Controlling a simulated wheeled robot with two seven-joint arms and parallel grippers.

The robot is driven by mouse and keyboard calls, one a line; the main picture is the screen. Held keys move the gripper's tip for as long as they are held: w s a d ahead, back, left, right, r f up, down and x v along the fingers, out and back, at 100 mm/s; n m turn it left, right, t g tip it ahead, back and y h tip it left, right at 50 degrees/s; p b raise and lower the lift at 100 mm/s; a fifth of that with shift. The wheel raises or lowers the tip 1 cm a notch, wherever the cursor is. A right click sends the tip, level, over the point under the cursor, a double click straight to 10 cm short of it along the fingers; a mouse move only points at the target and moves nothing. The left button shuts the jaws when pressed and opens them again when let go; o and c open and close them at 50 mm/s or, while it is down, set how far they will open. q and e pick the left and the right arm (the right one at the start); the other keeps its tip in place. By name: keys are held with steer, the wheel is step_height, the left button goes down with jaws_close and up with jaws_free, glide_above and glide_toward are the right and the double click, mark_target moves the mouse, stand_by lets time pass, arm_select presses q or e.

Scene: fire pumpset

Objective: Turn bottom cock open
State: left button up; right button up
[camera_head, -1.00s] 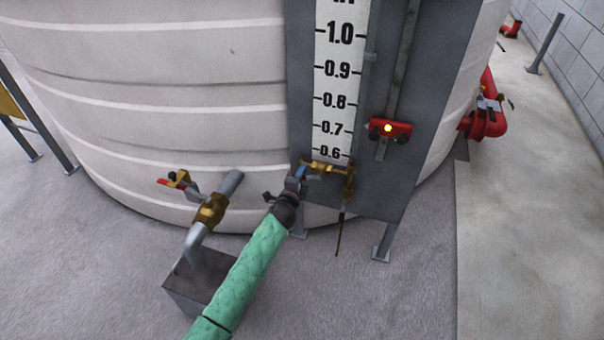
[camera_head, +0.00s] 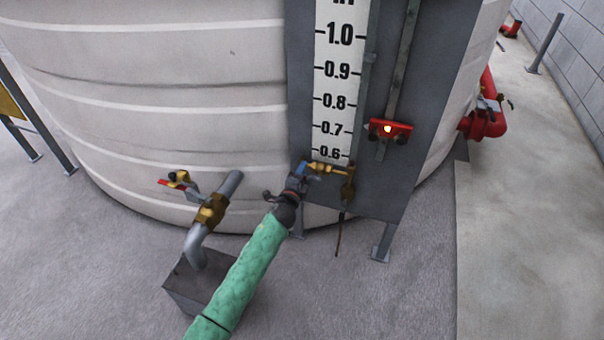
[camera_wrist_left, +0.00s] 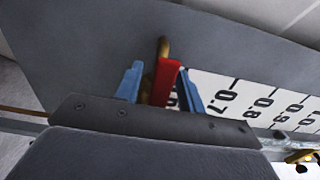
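The bottom cock (camera_head: 322,168) is a brass valve on the grey gauge board, just below the 0.6 mark. My left gripper (camera_head: 303,168), at the end of my green arm, is at the cock's left end, with a blue fingertip showing. In the left wrist view, a red handle (camera_wrist_left: 162,84) with brass behind it stands between my two blue fingers (camera_wrist_left: 160,86). The fingers are apart. The right finger is close to the handle and a small gap shows on the left; contact is unclear. My right gripper is not in view.
The white tank (camera_head: 150,100) stands behind the grey gauge board (camera_head: 420,110). A red indicator (camera_head: 389,129) is above and right of the cock. A brass valve with a pipe (camera_head: 210,210) stands left of my arm. Grey floor is open in front.

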arm_select(q)
steer(key=v, duration=0.8)
stand_by(0.4)
